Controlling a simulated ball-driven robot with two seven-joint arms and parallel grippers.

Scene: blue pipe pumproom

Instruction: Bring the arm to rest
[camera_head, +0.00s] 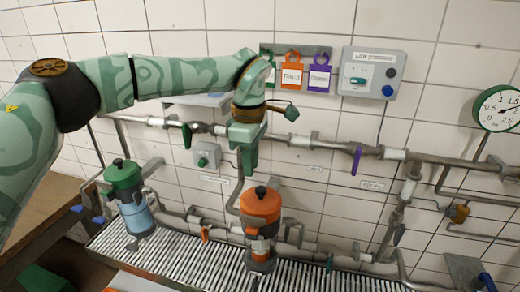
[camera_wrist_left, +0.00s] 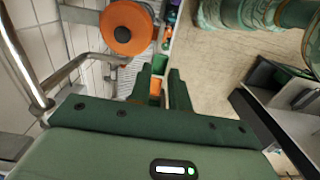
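My left arm (camera_head: 170,77) reaches in from the left across the tiled wall, with its wrist bent down. The left gripper (camera_head: 249,165) points downward in front of the wall pipes, above the orange-topped pump (camera_head: 260,203). In the left wrist view its two fingers (camera_wrist_left: 165,88) stand apart with a gap between them. Orange and green things show through the gap, beyond the fingers. Nothing is visibly held. A round orange top (camera_wrist_left: 128,27) shows beyond the gripper in that view. My right gripper is in neither view.
Pipes with valves (camera_head: 330,147) run along the wall close to the gripper. A green-topped pump (camera_head: 127,190) stands left on the grating (camera_head: 190,262). A grey control box (camera_head: 371,73), hanging tags (camera_head: 292,76) and a gauge (camera_head: 497,108) are on the wall.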

